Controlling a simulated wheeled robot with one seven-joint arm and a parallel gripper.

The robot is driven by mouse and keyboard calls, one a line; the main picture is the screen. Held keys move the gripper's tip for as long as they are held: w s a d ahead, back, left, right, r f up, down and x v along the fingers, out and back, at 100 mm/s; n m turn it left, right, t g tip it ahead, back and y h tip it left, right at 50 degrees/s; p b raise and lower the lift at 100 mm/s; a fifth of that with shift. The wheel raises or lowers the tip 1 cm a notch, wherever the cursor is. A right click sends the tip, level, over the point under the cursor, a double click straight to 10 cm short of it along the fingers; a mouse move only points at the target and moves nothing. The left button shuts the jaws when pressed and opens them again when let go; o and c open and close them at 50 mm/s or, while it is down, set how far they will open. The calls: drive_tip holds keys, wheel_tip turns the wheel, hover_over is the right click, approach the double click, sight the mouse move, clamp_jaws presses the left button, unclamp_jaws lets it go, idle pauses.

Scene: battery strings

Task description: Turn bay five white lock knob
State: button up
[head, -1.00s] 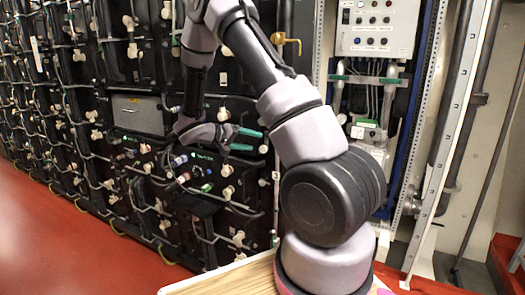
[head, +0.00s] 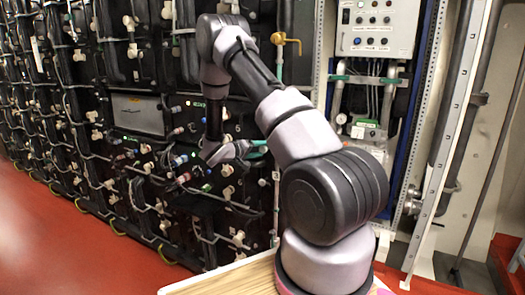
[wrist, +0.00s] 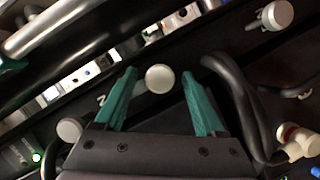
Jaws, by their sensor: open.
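A round white knob (wrist: 159,78) sits in the middle of the wrist view, on the dark battery panel. My gripper (wrist: 160,88) has two green fingers spread apart, one on each side of this knob in the picture. Nothing is held, and I cannot tell how deep the fingers reach around the knob. In the head view my gripper (head: 258,149) is close to the rack front, and its hand hides the panel behind it.
Other white knobs show at the lower left (wrist: 69,128), upper right (wrist: 277,14) and right (wrist: 297,142) of the wrist view. A thick black cable (wrist: 232,100) loops right of the fingers. A grey control box (head: 376,28) stands right of the rack. Red floor (head: 60,235) is clear at left.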

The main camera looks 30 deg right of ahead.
drive_tip(key=shift+d+f, duration=0.1)
drive_tip(key=shift+d, duration=0.3)
clamp_jaws()
